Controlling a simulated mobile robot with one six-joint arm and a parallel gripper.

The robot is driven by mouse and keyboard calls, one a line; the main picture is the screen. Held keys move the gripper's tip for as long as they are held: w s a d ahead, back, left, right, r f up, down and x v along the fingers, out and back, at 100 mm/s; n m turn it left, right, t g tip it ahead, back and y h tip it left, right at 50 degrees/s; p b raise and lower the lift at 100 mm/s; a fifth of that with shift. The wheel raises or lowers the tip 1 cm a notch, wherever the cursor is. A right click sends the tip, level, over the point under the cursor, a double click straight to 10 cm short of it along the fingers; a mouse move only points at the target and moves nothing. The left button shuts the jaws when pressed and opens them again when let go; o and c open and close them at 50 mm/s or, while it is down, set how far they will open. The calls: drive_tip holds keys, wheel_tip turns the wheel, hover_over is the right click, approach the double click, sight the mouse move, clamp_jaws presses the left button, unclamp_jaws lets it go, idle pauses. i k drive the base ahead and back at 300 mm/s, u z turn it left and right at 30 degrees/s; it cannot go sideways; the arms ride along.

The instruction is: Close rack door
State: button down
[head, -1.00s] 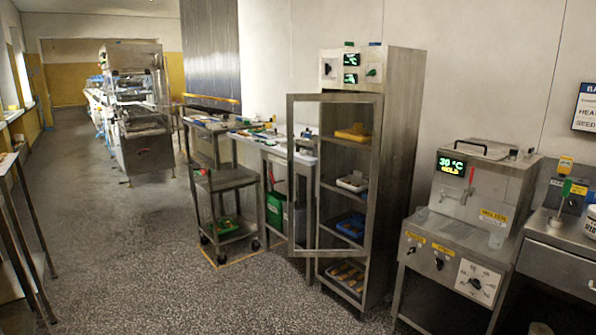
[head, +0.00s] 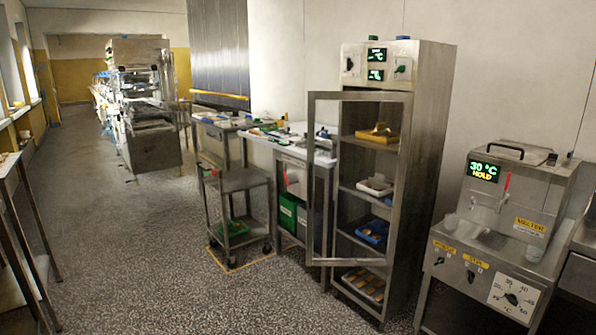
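The rack is a tall steel cabinet (head: 428,160) right of centre in the head view, with control knobs and green displays on top. Its framed door (head: 318,190) stands open, swung out toward the left. The inside is exposed. Its shelves hold a yellow tray (head: 378,138), a white tray (head: 374,186), a blue tray (head: 373,232) and a bottom tray with yellow-orange pieces (head: 364,283). My gripper is not in view.
A steel cart (head: 240,183) and a white-topped table (head: 300,153) stand left of the rack. A melter machine (head: 500,230) stands to its right. Speckled floor in front is clear. A table (head: 22,240) lines the left edge.

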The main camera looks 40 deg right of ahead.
sight(407, 98)
drive_tip(key=u, duration=0.25)
drive_tip(key=i, duration=1.4)
drive_tip(key=z, duration=0.25)
